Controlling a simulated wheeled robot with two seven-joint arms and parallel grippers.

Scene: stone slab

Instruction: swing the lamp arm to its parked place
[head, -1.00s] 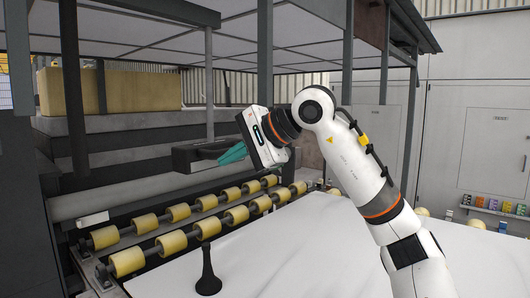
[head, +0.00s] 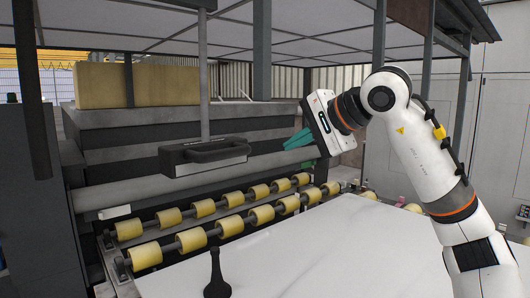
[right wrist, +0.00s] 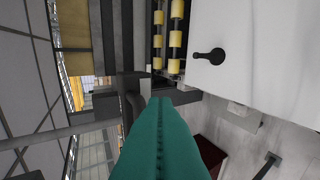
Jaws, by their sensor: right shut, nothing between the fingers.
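The lamp arm shows in the head view as a grey upright post (head: 204,85) coming down from the overhead frame. At its lower end is a dark box-shaped head (head: 203,158) with a curved handle (head: 218,151) on its front. My right gripper (head: 287,143) is to the right of the lamp head. Its teal fingers are shut and empty, with a visible gap to the head in the picture. In the right wrist view the shut fingers (right wrist: 160,105) fill the lower middle, and a dark shape behind their tips may be the lamp head. My left gripper is out of view.
A white slab (head: 330,240) lies below, with a black upright stand (head: 217,275) on it. Rows of yellow rollers (head: 190,240) run behind the slab. A tan block (head: 165,85) sits on the machine behind. A dark column (head: 262,50) stands right of the lamp post.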

